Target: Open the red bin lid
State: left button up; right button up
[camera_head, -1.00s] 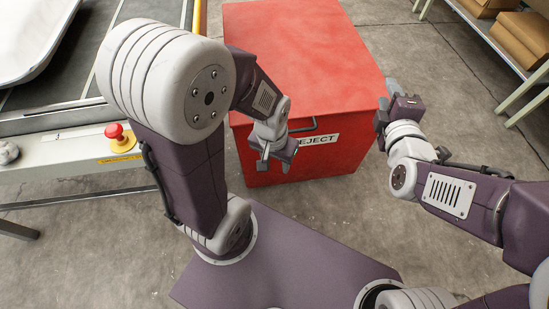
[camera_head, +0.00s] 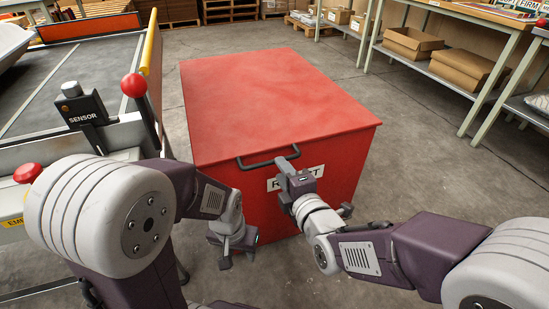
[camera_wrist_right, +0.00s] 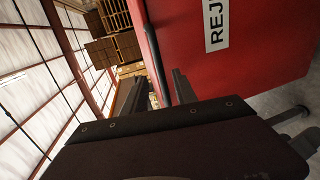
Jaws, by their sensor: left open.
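The red bin (camera_head: 230,185) stands in front of me with its red lid (camera_head: 275,90) lying flat and shut on top. A dark bar handle (camera_head: 255,163) sits at the lid's front edge, above a white label (camera_head: 308,177). My right gripper (camera_head: 285,163) is at the handle's right end and partly hides the label. In the right wrist view its fingers (camera_wrist_right: 157,88) are apart, with the handle (camera_wrist_right: 151,50) reaching between them; I cannot tell whether they touch it. My left gripper (camera_head: 232,255) is open and empty, low before the bin's front left.
A conveyor (camera_head: 75,70) with a sensor post (camera_head: 82,108) and a red-knobbed lever (camera_head: 135,90) stands close at the left. Shelves with cardboard boxes (camera_head: 412,42) stand at the right. The floor (camera_head: 430,150) right of the bin is clear.

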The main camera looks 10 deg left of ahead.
jog(key=x, duration=0.6)
jog(key=shift+f+b, duration=0.1)
jog(key=shift+b, duration=0.25)
grip_shut()
dwell(0.9)
